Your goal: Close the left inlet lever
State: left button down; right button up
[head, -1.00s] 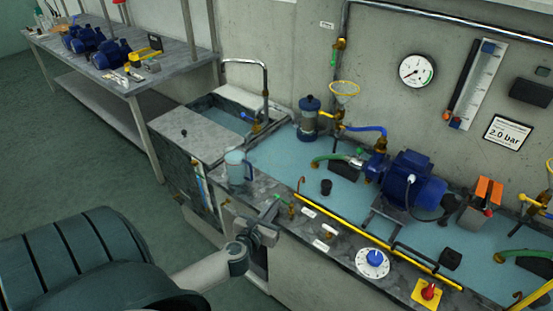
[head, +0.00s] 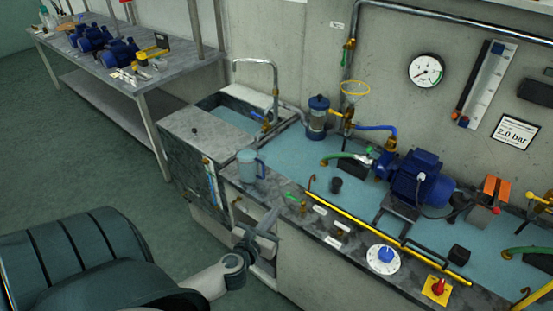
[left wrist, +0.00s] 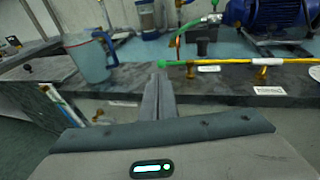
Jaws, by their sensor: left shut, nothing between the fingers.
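A small green lever (head: 292,197) sits at the front edge of the bench, by the left end of the yellow pipe. I take it for the left inlet lever. In the left wrist view the lever (left wrist: 172,64) lies roughly in line with the yellow pipe. My left gripper (head: 273,214) is shut and empty, just in front of the bench edge, with a gap to the lever. In the left wrist view its fingertips (left wrist: 158,77) point at the bench, just below the lever. My right gripper is not in view.
A blue-grey jug (head: 247,167) stands on the bench left of the lever. The yellow pipe (head: 375,234) runs right along the front edge, past a blue dial (head: 385,255). A blue pump (head: 418,180) stands behind. The floor at left is clear.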

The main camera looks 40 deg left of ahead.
pick_arm(q)
jog(key=s+r+b, duration=0.1)
jog(key=s, duration=0.6)
jog(key=shift+r+b, duration=0.15)
jog(key=shift+b, duration=0.15)
jog(key=shift+d, duration=0.1)
dwell(0.4)
